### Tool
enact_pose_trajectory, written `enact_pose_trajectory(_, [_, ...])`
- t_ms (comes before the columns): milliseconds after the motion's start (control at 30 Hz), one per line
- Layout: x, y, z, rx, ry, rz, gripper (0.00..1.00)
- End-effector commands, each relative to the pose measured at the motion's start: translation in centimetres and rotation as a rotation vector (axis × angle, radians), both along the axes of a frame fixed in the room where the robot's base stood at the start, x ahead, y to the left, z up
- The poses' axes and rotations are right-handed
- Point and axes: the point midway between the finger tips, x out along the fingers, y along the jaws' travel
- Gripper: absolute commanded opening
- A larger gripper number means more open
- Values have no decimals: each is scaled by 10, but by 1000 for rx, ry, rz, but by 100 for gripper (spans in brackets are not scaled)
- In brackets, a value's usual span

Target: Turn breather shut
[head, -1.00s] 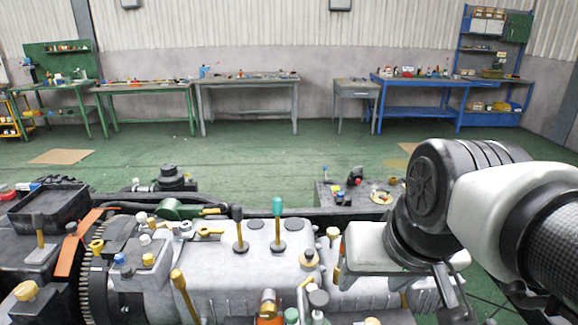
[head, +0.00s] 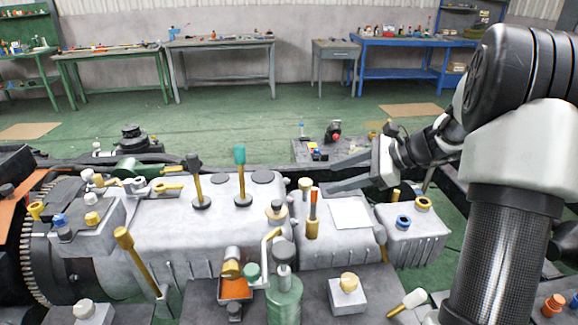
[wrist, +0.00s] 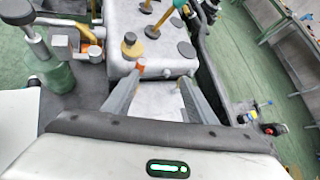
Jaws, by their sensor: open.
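No part is labelled as the breather, so I cannot tell for certain which one it is. A round brass and dark cap (head: 276,209) stands on the grey gearbox housing (head: 330,250); it also shows in the wrist view (wrist: 131,46). A brass post with an orange top (head: 313,215) stands just right of it, partly hidden by a finger in the wrist view. My gripper (head: 328,177) is open and empty, its fingers pointing left above the right part of the housing. In the wrist view its fingertips (wrist: 161,77) are apart, with the pale housing top between them.
A yellow-handled lever (head: 197,183) and a teal-topped lever (head: 242,176) stand left of the cap. A green bottle-like part (head: 284,297) and a bent yellow pipe (head: 270,245) are in front.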

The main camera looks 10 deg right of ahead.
Motion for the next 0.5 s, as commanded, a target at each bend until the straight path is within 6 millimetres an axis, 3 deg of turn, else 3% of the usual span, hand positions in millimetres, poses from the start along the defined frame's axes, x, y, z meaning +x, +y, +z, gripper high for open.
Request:
enact_pose_trajectory(33, [14,-20,-24,85,35,-80,52])
enact_pose_trajectory(233, [44,-63,-53,306,100,-263,52])
enact_pose_trajectory(367, [51,-66,-58,339,108,-290,52])
enact_pose_trajectory(500, [61,-52,-65,338,108,-287,52])
